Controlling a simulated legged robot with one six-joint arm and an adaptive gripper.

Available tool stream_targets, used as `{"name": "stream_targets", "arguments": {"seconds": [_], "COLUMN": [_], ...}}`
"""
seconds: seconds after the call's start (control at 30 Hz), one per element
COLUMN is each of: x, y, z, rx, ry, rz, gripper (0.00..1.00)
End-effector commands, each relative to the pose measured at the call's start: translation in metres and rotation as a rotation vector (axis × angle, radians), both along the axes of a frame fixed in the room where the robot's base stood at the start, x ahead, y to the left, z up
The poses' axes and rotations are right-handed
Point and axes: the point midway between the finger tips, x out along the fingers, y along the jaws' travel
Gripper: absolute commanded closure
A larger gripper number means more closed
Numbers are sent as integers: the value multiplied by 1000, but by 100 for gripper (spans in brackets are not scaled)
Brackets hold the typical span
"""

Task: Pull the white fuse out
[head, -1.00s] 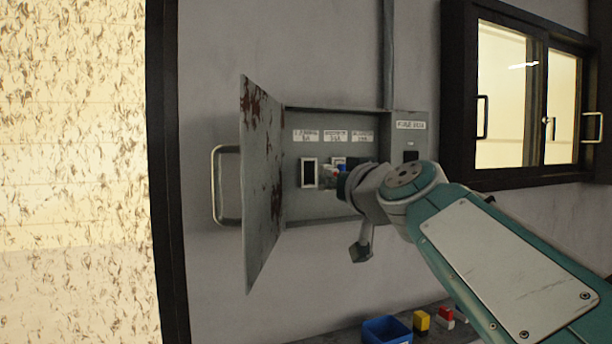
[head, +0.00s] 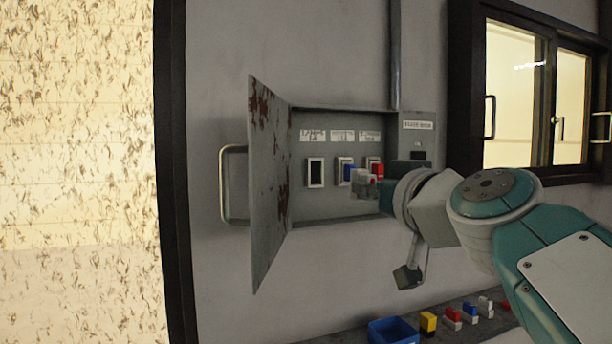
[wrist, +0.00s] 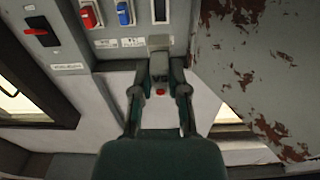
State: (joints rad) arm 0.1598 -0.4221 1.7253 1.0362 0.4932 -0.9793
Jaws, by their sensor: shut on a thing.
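My gripper (head: 372,188) is shut on the white fuse (head: 361,178) and holds it in the air in front of the open fuse box (head: 318,208). In the wrist view the pale fuse (wrist: 159,44) sits between the two fingers of my gripper (wrist: 159,66). The left slot (head: 315,172) is dark and empty inside its white frame; it also shows in the wrist view (wrist: 159,10). A blue fuse (head: 347,172) sits in the middle slot and a red fuse (head: 377,170) in the right slot. My gripper partly covers the area below them.
The rusty box door (head: 265,190) stands open at the left. A switch panel (head: 417,150) is at the right. Below, a ledge holds a blue bin (head: 393,331), a yellow block (head: 428,320) and several red, blue and white blocks. A window (head: 535,95) is at the upper right.

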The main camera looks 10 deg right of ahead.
Motion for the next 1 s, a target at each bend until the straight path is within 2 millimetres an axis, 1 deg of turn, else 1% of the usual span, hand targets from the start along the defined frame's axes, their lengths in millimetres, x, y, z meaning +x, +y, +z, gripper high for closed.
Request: {"name": "stream_targets", "arguments": {"seconds": [0.03, 0.8, 0.9, 1.0], "x": [-5, -68, -74, -76], "y": [-2, -19, -20, -20], "z": [1, 0, 0, 0], "rx": [0, 0, 0, 1], "ry": [-2, -1, -1, -1], "rz": [-3, -2, -2, 0], "gripper": [100, 100, 100, 100]}}
